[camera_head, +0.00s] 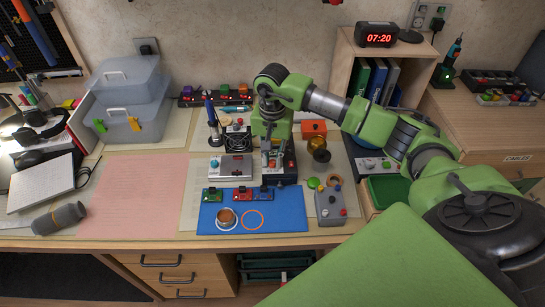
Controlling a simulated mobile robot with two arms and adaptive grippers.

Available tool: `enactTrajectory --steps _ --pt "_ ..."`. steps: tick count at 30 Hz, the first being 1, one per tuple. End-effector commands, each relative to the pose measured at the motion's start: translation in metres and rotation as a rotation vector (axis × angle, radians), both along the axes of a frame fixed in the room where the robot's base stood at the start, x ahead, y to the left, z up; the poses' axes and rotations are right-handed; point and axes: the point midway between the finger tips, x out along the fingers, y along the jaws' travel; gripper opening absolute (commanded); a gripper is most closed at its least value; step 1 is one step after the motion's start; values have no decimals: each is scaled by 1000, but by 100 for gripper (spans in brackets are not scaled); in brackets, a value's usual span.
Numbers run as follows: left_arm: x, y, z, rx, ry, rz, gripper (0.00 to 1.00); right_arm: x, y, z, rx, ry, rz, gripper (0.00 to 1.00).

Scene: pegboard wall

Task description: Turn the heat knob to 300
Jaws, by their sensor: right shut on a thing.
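My right arm reaches in from the right, and its gripper (271,158) points down at a dark control unit (291,167) at the middle of the bench. The fingers are shut on a small part at the unit's front, which appears to be the heat knob. The fingers hide most of the knob, and its pointer and scale are too small to read. My left gripper is not in view.
A blue mat (290,208) with small boards and a cup lies in front of the unit. A grey box with knobs (329,207) stands to the right, a silver device (231,168) to the left. The pink mat (135,195) is clear.

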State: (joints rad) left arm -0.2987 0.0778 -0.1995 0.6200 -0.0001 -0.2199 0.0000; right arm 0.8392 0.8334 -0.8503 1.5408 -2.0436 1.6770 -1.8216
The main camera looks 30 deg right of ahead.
Motion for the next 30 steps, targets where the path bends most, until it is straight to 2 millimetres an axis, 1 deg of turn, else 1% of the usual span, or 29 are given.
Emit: enactTrajectory --steps 5,11,17,30 --pt "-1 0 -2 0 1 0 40 0 0 0 0 -1 -25 0" --pt "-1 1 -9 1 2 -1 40 0 -1 -1 -1 -1 -118 0" --pt "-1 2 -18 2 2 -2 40 0 -1 -1 1 -2 -279 0" --pt "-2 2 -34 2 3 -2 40 0 -1 0 1 -4 -697 0"
